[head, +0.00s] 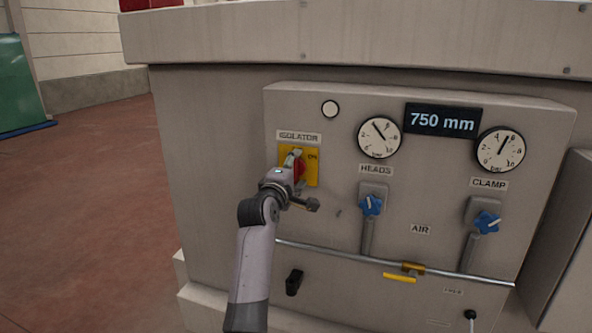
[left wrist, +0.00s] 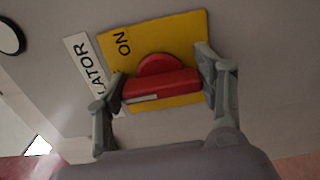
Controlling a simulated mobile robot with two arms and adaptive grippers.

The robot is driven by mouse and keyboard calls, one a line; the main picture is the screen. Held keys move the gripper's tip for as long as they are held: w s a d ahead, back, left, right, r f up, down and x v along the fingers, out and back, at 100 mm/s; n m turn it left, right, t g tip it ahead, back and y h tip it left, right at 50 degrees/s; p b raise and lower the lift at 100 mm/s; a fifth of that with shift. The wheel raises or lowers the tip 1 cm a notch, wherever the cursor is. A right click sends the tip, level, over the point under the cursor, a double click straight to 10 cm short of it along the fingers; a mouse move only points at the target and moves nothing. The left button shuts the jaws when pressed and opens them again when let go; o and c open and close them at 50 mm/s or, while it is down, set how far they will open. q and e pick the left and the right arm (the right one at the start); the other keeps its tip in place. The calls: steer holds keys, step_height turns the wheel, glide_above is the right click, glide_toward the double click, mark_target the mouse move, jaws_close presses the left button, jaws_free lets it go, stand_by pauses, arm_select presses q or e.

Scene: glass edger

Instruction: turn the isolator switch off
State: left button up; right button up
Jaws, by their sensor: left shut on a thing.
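The isolator switch is a red rotary handle (left wrist: 161,84) on a yellow plate (left wrist: 150,40) marked "ON", under an "ISOLATOR" label (head: 299,136). In the head view the red handle (head: 300,167) is partly hidden by my left gripper (head: 296,160), which reaches it from the lower left. In the left wrist view my left gripper (left wrist: 163,88) has one finger at each end of the red handle and is shut on it. The handle's bar lies between the fingers, close to the panel. My right gripper is not in view.
To the right are two blue valve handles (head: 371,205) (head: 487,222), under gauges. A metal rod with a yellow lever (head: 400,278) runs below. Open floor (head: 90,200) lies to the left.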

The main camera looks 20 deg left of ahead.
arm_select(q)
steer(key=o, duration=1.1)
steer(key=shift+o, duration=0.4)
steer(key=s, duration=0.7)
steer(key=shift+s+a, duration=0.15)
steer(key=shift+s, duration=0.1)
